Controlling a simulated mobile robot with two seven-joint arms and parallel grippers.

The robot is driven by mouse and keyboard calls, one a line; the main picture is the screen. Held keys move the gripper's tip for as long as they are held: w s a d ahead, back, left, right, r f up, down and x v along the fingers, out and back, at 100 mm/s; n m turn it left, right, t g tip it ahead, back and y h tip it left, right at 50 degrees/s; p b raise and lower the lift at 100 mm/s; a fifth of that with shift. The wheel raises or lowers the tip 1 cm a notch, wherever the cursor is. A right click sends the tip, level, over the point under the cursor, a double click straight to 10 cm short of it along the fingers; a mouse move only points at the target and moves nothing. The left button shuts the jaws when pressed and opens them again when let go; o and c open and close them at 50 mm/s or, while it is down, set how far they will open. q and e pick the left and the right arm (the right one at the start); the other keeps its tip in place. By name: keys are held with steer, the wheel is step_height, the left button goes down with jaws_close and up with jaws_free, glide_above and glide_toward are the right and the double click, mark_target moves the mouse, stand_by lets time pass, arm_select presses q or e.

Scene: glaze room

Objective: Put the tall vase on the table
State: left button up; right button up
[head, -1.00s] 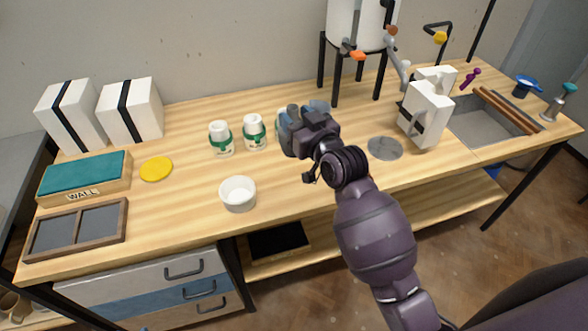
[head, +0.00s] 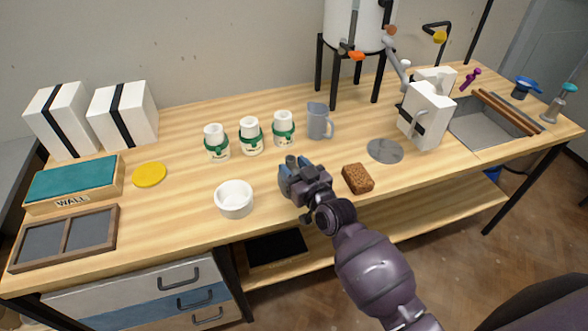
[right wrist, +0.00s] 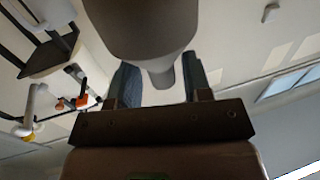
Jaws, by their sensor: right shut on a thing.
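My right gripper (head: 292,182) is over the front part of the table (head: 190,185), between the white bowl and the brown sponge. In the right wrist view a large, smooth grey-beige rounded thing, which I take for the tall vase (right wrist: 140,30), fills the top. Its narrower end reaches down between the two fingers of my right gripper (right wrist: 160,85), which is shut on it. The head view does not show the vase clearly, and its full shape is cut off in the wrist view. My left gripper is not in view.
A white bowl (head: 233,200) and a brown sponge (head: 357,179) flank the gripper. Behind stand a grey jug (head: 319,122) and three white jars (head: 251,138) with green bands. A grey disc (head: 385,151) lies to the right. Bare wood shows left of the bowl.

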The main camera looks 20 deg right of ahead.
steer(key=shift+f, duration=0.1)
steer(key=shift+f, duration=0.1)
steer(key=o, duration=0.8)
steer(key=shift+r, duration=0.2)
steer(key=v, duration=1.2)
steer(key=shift+f, duration=0.1)
